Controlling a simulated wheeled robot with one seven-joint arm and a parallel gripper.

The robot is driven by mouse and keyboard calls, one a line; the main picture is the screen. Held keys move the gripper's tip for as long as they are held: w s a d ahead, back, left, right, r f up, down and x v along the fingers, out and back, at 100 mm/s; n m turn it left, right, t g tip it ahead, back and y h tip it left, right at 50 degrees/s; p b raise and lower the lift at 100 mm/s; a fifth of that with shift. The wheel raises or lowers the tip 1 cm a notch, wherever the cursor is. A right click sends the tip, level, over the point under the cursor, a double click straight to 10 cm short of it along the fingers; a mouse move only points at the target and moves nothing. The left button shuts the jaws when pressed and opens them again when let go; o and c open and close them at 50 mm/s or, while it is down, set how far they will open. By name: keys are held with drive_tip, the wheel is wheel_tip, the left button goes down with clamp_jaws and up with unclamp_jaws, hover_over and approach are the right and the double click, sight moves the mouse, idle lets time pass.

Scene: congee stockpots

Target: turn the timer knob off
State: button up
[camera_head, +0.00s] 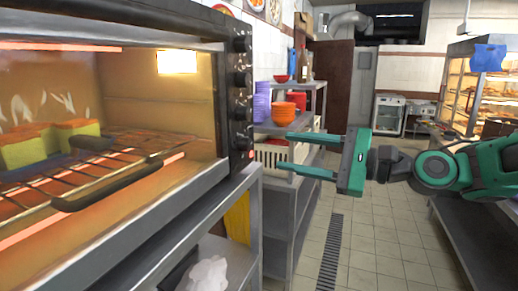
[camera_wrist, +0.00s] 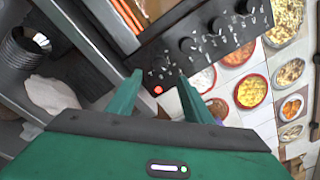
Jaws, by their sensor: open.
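The oven's dark control panel (camera_head: 238,85) stands at the right side of the glowing oven, with several black knobs in a column. The lowest knob (camera_wrist: 160,68) shows in the wrist view between my fingertips, beside a lit red lamp (camera_wrist: 158,90). In the head view this lowest knob (camera_head: 241,143) is near the panel's bottom. I cannot read which knob is labelled timer. My gripper (camera_head: 286,151) is open and empty, its fingers pointing left toward the panel. A gap shows between the fingertips and the panel. The gripper also shows in the wrist view (camera_wrist: 160,76).
The lit oven is open in front, with a wire rack (camera_head: 75,180), bread (camera_head: 25,150) and a handle-like dark bar (camera_head: 105,185). A shelf with purple bowls (camera_head: 262,103) and orange bowls (camera_head: 284,112) stands behind my fingers. The tiled floor is clear at centre right.

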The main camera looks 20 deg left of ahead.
sight(249, 146)
drive_tip(key=a, duration=0.3)
drive_tip(key=w+a, duration=0.1)
drive_tip(key=a, duration=0.5)
drive_tip(key=shift+w+a, duration=0.25)
drive_tip(key=shift+c, duration=0.4)
drive_tip(key=c, duration=1)
drive_tip(key=shift+d, duration=0.15)
